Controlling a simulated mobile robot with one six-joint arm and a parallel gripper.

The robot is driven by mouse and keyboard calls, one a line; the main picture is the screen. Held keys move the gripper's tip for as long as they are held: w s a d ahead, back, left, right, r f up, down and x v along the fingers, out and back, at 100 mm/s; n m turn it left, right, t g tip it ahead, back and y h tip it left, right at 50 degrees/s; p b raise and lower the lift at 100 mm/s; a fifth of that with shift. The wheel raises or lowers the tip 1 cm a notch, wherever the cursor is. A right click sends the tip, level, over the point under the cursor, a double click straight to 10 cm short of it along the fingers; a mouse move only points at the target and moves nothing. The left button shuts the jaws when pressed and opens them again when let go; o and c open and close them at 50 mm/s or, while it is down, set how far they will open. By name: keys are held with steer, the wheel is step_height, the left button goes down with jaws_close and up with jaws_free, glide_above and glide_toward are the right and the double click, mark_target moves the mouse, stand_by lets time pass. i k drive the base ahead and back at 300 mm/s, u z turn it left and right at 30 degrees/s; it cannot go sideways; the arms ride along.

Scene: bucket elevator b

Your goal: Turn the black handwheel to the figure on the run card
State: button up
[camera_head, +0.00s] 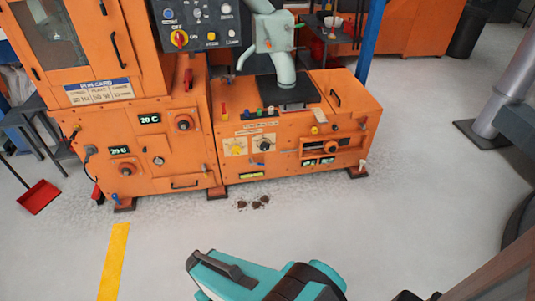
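The black handwheel (264,145) is a small round dark knob on a cream dial plate, on the front of the low orange cabinet. A similar yellow knob (236,149) sits on its own plate just left of it. The handwheel's scale and pointer are too small to read. The run card (97,92) is a white plate with a blue heading on the taller orange machine at left; its figures are too small to read surely. My teal and black arm shows at the bottom middle, well apart from the handwheel. I cannot see my gripper's fingers.
A red dustpan (38,196) lies at left. Dark debris (253,202) and pale dust lie before the cabinets. A grey post (507,98) stands at right. The middle floor is mostly clear.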

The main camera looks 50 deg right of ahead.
mark_target(264, 146)
steer(key=z, duration=0.1)
steer(key=i, duration=1)
steer(key=u, duration=0.05)
